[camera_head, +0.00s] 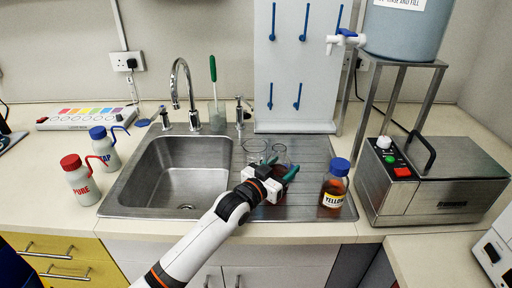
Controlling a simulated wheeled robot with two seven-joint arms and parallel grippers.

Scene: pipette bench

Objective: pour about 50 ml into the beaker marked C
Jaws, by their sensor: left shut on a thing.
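My left gripper (281,168) has its green-tipped fingers closed around a glass vessel on the drainboard to the right of the sink. The gripper hides much of this vessel, and dark reddish liquid shows low beside the fingers. Two clear glass rims show just behind the gripper; one belongs to a glass beaker (255,147). I cannot read a letter C on any glass. A bottle labelled YELLOW (334,186), brown with a blue cap, stands upright to the right of the gripper. My right gripper is not in view.
The steel sink (185,165) with its tap (183,85) lies left of the gripper. Wash bottles PURE (80,182) and TAP (104,149) stand further left. A pegboard (296,65) stands behind. A metal box device (430,178) and a tank on a stand (405,30) are right.

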